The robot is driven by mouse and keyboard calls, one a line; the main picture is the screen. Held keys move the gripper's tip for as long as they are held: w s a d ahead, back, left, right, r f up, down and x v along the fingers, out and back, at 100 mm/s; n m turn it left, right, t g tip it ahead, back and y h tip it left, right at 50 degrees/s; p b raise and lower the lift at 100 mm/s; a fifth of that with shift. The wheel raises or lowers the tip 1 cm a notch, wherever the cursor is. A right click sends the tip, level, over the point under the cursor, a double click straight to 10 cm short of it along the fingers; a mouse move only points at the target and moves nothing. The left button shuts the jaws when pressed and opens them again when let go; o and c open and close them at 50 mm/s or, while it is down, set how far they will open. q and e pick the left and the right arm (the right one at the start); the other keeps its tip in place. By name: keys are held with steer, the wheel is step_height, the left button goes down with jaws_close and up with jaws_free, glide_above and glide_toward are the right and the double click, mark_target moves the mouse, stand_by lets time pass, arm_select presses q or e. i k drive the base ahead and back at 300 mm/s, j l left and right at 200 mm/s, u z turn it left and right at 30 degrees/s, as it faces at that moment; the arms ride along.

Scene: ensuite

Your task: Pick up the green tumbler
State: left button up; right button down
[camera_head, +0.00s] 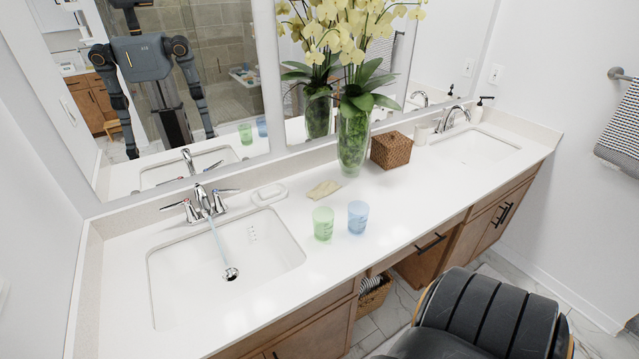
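The green tumbler (323,223) stands upright on the white counter (408,208), just right of the left sink. A blue tumbler (357,217) stands close beside it on the right, with a small gap between them. Both tumblers are also reflected in the mirror. Neither of my grippers shows directly in the head view. A robot's reflection with both arms hanging down appears in the mirror, but its grippers cannot be made out clearly.
The left sink (190,285) has a running faucet (203,200). A dark padded seat (480,315) is at the front right. The counter right of the tumblers is clear.

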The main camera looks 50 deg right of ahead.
mark_target(322, 217)
steer(key=i+z, duration=0.2)
steer(key=z, duration=0.25)
steer(key=i+j+z, duration=0.1)
steer(key=z, duration=0.3)
steer(key=i, duration=0.1)
